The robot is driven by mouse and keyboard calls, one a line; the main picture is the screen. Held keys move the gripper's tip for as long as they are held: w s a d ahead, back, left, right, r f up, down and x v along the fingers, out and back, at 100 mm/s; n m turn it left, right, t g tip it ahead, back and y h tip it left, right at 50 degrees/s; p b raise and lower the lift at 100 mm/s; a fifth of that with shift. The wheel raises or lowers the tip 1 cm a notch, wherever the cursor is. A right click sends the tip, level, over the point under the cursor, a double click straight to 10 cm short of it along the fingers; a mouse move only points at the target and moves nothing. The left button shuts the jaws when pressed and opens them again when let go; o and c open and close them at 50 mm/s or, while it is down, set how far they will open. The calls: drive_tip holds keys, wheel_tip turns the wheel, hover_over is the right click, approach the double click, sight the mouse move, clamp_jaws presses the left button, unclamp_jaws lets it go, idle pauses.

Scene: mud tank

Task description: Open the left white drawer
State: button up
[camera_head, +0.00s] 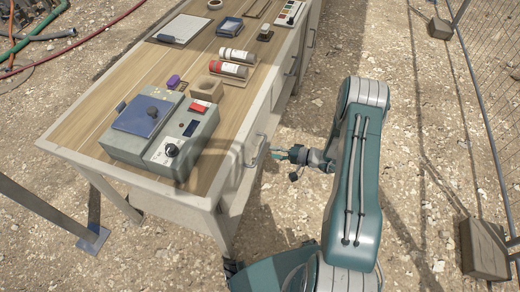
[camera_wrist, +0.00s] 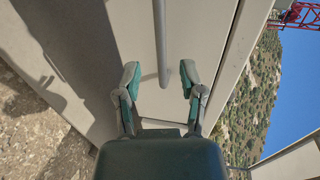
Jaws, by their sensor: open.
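The white drawer (camera_head: 238,180) is in the bench side nearest my arm, at the left end of the row of fronts. It looks shut, though its front is seen at a steep angle. Its metal bar handle (camera_head: 262,148) stands out from the front. My gripper (camera_head: 277,153) is open and empty, just right of the handle in the head view. In the wrist view the pale drawer front (camera_wrist: 125,30) fills the middle, and the handle bar (camera_wrist: 161,40) runs between the two teal fingertips of my gripper (camera_wrist: 159,77). The fingers appear clear of the bar on both sides.
More handles (camera_head: 292,67) line the bench side farther back. The wooden bench top (camera_head: 85,110) carries a grey scale (camera_head: 165,150), red-and-white cylinders (camera_head: 232,68) and a clipboard (camera_head: 184,29). A wire fence (camera_head: 480,100) stands at the right. Gravelly ground lies clear between.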

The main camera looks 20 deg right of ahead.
sight(261, 149)
drive_tip(key=x, duration=0.5)
drive_tip(key=shift+w+a+f, duration=0.15)
drive_tip(key=shift+w+a, duration=0.1)
drive_tip(key=shift+w, duration=0.05)
clamp_jaws()
